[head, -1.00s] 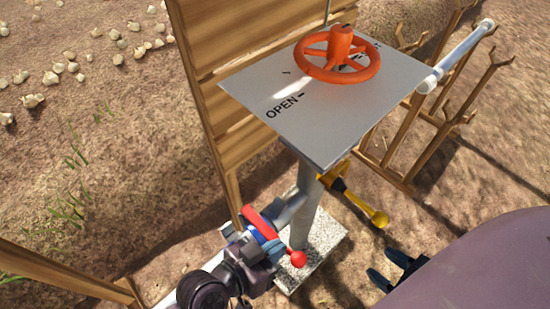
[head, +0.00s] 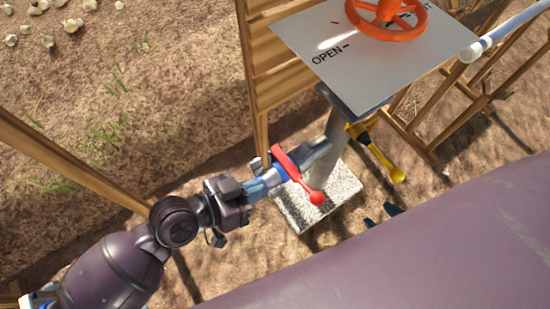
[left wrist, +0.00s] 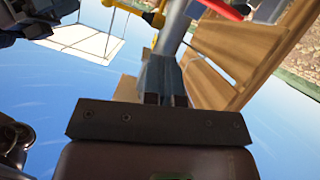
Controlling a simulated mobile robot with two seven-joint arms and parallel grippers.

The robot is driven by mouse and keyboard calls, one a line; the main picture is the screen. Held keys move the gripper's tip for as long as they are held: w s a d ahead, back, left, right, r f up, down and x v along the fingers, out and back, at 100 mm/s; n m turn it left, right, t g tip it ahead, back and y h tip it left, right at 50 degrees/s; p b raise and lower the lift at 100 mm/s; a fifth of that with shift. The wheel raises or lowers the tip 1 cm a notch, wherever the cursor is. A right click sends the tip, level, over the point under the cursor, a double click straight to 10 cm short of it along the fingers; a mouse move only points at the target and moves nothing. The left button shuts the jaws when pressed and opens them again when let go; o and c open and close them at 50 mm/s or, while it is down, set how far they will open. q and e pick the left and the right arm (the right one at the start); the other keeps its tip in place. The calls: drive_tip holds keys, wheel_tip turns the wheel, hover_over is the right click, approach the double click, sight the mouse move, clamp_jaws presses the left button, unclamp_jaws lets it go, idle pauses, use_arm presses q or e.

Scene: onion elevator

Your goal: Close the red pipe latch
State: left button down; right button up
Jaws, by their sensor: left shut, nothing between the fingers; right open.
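The red latch handle (head: 290,167) sits on the angled pipe at the post, with its red ball end (head: 317,198) pointing down and right. Part of the red latch (left wrist: 222,8) shows at the top of the left wrist view. My left gripper (head: 266,185) is shut and empty, just left of the latch beside the pipe; I cannot tell whether it touches. Its closed fingers (left wrist: 164,78) also show in the left wrist view. My right gripper (head: 381,214) is open at lower right, apart from the latch, with only its fingertips showing past my purple arm.
A yellow latch (head: 380,153) is on the post's right side. Above is a grey plate (head: 345,60) marked OPEN with an orange wheel (head: 390,14). A stone base (head: 345,187) is below. Wooden slats (head: 273,70) stand behind, and a wooden rack (head: 425,115) stands at right.

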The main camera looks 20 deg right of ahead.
use_arm(q)
drive_tip(key=shift+v, duration=1.15)
